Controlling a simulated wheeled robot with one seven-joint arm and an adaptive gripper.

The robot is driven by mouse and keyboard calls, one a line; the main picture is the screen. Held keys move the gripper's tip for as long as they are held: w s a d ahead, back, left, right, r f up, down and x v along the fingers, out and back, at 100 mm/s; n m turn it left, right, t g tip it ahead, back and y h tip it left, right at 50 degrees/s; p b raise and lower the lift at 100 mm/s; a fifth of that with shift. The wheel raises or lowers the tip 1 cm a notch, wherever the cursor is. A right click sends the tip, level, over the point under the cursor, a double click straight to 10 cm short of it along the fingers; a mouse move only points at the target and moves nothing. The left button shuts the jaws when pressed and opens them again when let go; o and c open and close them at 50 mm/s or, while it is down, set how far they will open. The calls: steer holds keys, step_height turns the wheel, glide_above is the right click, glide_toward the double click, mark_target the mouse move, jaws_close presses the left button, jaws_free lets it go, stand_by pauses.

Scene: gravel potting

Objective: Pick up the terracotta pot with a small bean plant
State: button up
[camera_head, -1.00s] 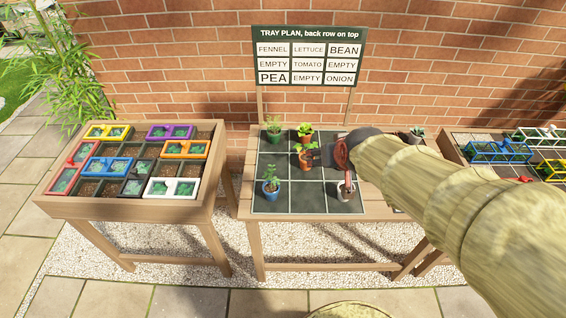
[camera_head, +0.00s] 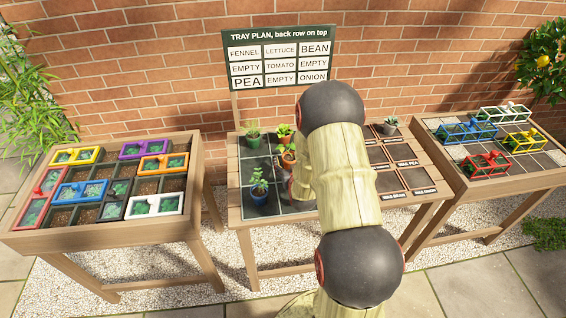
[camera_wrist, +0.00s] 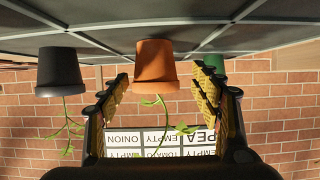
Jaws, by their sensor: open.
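In the wrist view, which is upside down, a terracotta pot (camera_wrist: 155,65) with a thin, sparse green plant stands on a dark gridded surface. My gripper (camera_wrist: 160,85) is open, with one finger on each side of this pot and visible gaps at both sides. In the head view my arm hides the gripper. An orange pot (camera_head: 288,162) with a leafy plant shows there just left of the arm; I cannot tell whether it is the same pot.
A dark pot (camera_wrist: 58,70) with a thin plant stands beside the terracotta one; a green pot (camera_wrist: 213,63) is partly behind a finger.

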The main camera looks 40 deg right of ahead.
mark_target(288, 154)
steer(key=b+x, duration=0.1)
steer(key=x, duration=0.2)
steer(key=b+x, duration=0.1)
steer(key=x, duration=0.3)
steer(key=shift+d+r, duration=0.2)
steer(key=shift+d, duration=0.1)
steer(key=shift+r, duration=0.1)
steer(key=shift+c, duration=0.5)
steer(key=c, duration=1.3)
steer(key=shift+c, duration=0.3)
